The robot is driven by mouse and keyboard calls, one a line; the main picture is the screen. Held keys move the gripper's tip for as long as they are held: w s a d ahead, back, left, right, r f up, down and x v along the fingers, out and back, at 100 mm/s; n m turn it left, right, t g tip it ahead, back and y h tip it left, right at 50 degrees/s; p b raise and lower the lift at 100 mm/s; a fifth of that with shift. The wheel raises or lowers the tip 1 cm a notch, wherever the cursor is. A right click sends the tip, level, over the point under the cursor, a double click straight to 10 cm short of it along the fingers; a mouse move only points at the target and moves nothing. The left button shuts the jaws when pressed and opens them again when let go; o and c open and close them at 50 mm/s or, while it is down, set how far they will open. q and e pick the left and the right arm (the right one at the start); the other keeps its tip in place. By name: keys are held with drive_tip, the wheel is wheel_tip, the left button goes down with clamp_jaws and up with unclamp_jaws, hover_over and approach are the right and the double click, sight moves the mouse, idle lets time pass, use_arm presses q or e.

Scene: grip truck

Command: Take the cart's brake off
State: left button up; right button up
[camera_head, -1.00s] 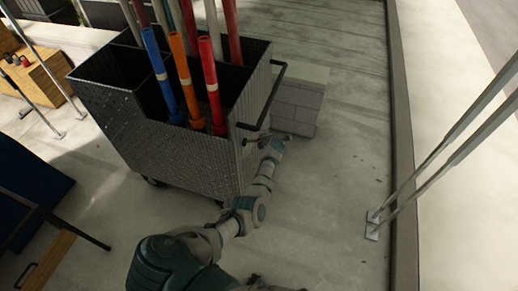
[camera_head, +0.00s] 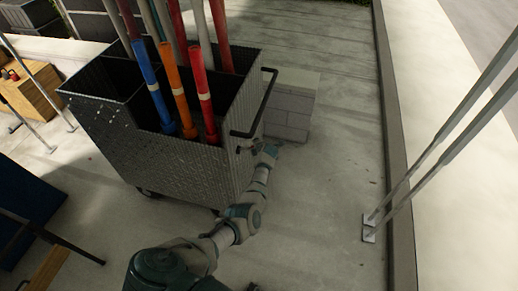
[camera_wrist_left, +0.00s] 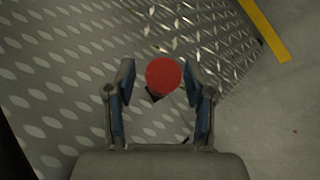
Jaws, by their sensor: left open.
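The metal cart (camera_head: 175,160) with diamond-plate sides stands left of centre in the head view, holding several coloured poles. In the left wrist view a round red knob (camera_wrist_left: 163,76) stands in front of the cart's plate wall (camera_wrist_left: 60,90); it appears to be the brake's. My left gripper (camera_wrist_left: 160,70) is open, its two fingers on either side of the knob with gaps showing. In the head view the left gripper (camera_head: 266,151) is at the cart's right side, below the black push handle (camera_head: 262,105). My right gripper is out of view.
A stack of grey blocks (camera_head: 291,112) stands just behind the gripper. Metal posts (camera_head: 430,155) rise at the right beside a low kerb (camera_head: 396,150). A yellow floor line (camera_wrist_left: 265,32) shows in the wrist view.

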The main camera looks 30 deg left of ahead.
use_arm(q)
drive_tip(key=v, duration=1.1)
drive_tip(key=shift+s+d+r, duration=0.2)
drive_tip(key=shift+d, duration=0.1)
